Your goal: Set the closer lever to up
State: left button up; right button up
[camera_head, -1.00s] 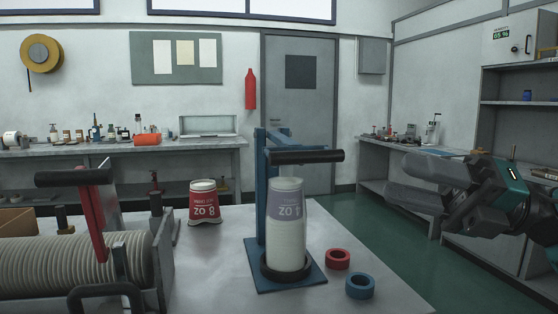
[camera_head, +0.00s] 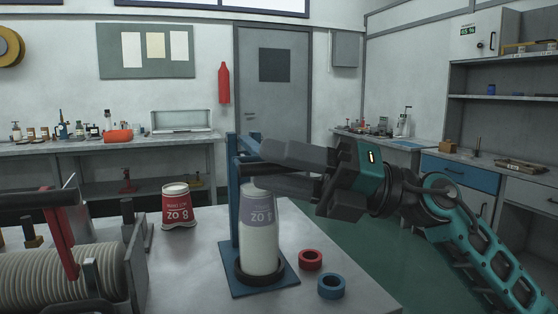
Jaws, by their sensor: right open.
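A blue stand (camera_head: 233,205) with a lever at its top stands on the near table. The lever's black grip (camera_head: 246,165) is level but mostly hidden behind my right gripper. A white and purple 4 OZ cup stack (camera_head: 259,235) stands upright on the stand's base, below the grip. My right gripper (camera_head: 264,168) is open, its jaws one above the other at the height of the grip. I cannot tell whether they touch it or are around it. A second lever, red with a black grip (camera_head: 30,198), is on the roller machine at the left. My left gripper is not in view.
A red 8 OZ cup (camera_head: 176,206) stands on the table (camera_head: 195,265) behind and left of the stand. A red ring (camera_head: 311,260) and a blue ring (camera_head: 331,286) lie right of its base. The ribbed roller (camera_head: 60,280) fills the lower left.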

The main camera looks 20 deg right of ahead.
jog(key=shift+a, duration=0.15)
grip_shut()
dwell(0.4)
